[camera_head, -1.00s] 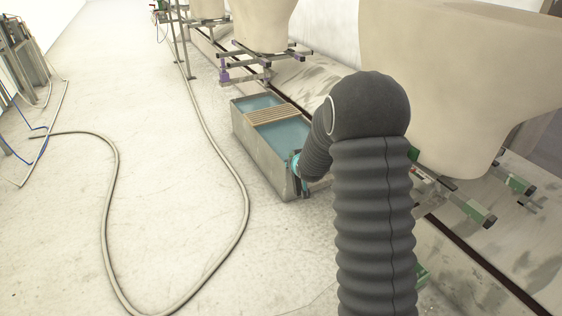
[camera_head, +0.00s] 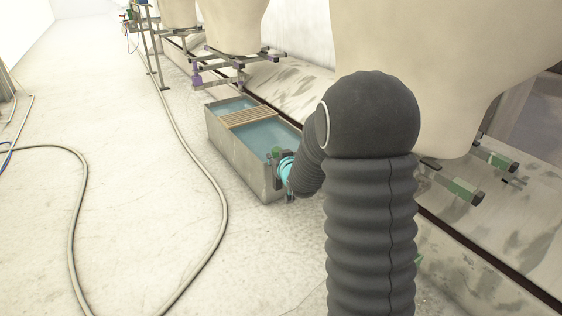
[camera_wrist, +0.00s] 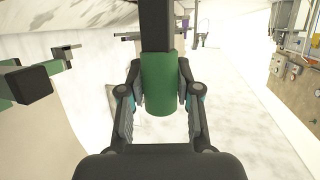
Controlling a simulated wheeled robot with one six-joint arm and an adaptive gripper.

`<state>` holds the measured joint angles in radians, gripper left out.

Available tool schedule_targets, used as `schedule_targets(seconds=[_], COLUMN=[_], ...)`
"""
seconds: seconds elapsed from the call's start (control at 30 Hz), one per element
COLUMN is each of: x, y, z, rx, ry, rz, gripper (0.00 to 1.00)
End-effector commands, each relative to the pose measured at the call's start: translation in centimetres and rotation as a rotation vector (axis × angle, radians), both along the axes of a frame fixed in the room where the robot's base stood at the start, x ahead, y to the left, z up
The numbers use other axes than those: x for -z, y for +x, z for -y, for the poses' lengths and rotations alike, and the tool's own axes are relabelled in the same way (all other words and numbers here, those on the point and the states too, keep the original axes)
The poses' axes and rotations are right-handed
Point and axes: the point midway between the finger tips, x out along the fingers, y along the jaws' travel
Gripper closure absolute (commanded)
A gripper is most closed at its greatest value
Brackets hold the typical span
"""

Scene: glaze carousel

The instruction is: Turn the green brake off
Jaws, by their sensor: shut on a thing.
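The green brake handle (camera_wrist: 158,85) is a green cylinder at the end of a dark bar, in the upper middle of the wrist view. My gripper (camera_wrist: 160,76) has one finger on each side of it and is shut on it. In the head view, my gripper (camera_head: 282,166) shows past my arm, near the right end of the tank, with a small green piece (camera_head: 276,152) at its tip. The bar's other end is out of view, so I cannot tell the brake's setting.
A grey tank (camera_head: 235,150) of blue water stands on the floor by a dark rail. Large pale hanging forms (camera_head: 400,60) are at the right, with green-ended bars (camera_head: 462,188) beneath. A hose (camera_head: 205,178) lies across the floor at the left, which is otherwise mostly clear.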

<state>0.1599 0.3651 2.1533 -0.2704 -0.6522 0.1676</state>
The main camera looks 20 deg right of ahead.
Motion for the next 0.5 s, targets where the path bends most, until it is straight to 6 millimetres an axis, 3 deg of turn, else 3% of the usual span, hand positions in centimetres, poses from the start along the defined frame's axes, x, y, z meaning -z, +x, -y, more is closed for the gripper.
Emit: schedule_targets(seconds=[0.33,0.37,0.47,0.5], x=[0.21,0.21,0.19,0.16], y=[-0.17,-0.17,-0.14,-0.12], z=[0.06,0.06,0.01,-0.11], rx=[0.003,0.003,0.002,0.001], ry=[0.003,0.003,0.003,0.002], rz=[-0.003,-0.003,-0.003,-0.002], gripper=[1.0,0.65,0.41,0.41])
